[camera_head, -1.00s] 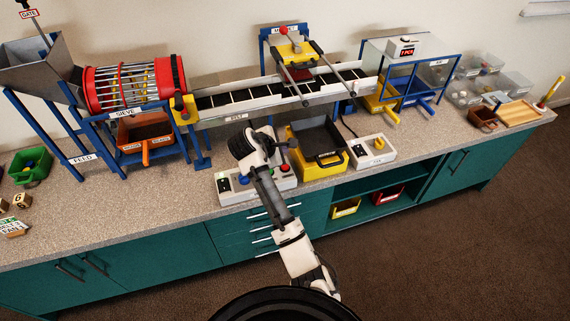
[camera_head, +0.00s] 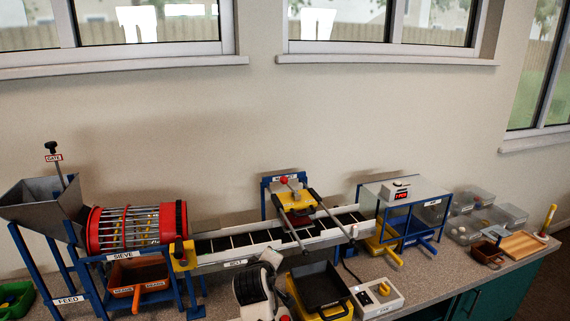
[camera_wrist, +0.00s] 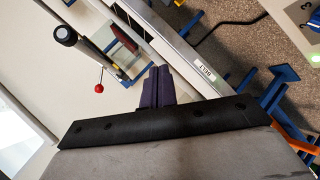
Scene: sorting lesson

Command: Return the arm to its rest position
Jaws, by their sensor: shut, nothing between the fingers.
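My arm rises from the bottom edge of the head view, where its white and black upper part (camera_head: 256,288) stands in front of the belt and to the left of the black-and-yellow tray (camera_head: 320,288). Its lower links are outside the frame. My gripper (camera_wrist: 160,72) shows in the wrist view as two dark fingers pressed together, with nothing between them. The fingertips point toward the belt's side rail (camera_wrist: 185,50), apparently with some distance between. I cannot make out the fingers clearly in the head view.
The sieve drum (camera_head: 136,228), conveyor belt (camera_head: 238,240) and blue-framed station (camera_head: 412,212) line the bench behind my arm. A switch box (camera_head: 376,298) stands right of the tray. Clear bins (camera_head: 468,228) and a wooden board (camera_head: 523,245) are at far right.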

